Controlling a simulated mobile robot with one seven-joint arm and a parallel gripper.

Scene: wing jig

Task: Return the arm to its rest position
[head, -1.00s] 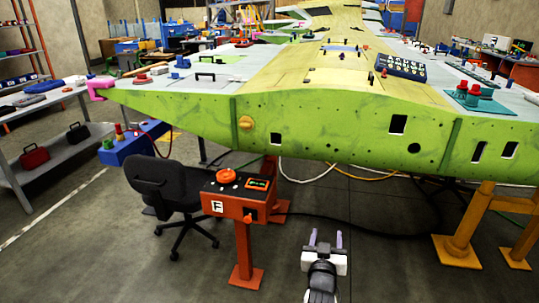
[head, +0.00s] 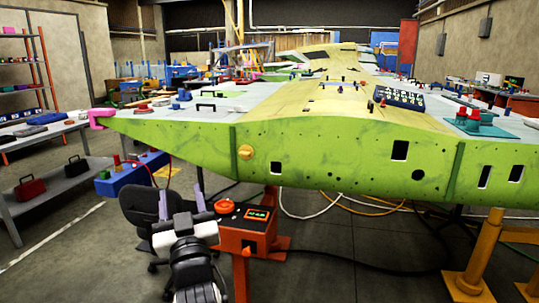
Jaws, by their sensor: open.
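My gripper (head: 186,202) shows at the lower left of the head view. Its two pale fingers point up and stand apart, with nothing between them. It is in front of the black office chair (head: 139,205) and just left of the orange pedestal panel (head: 243,222). My wrist hides part of the chair and of the pedestal. Whether it touches either cannot be told.
The green wing (head: 330,150) in its jig spans the middle, on yellow supports (head: 480,255). A grey shelf table (head: 60,185) stands at the left. Cables lie on the floor under the wing.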

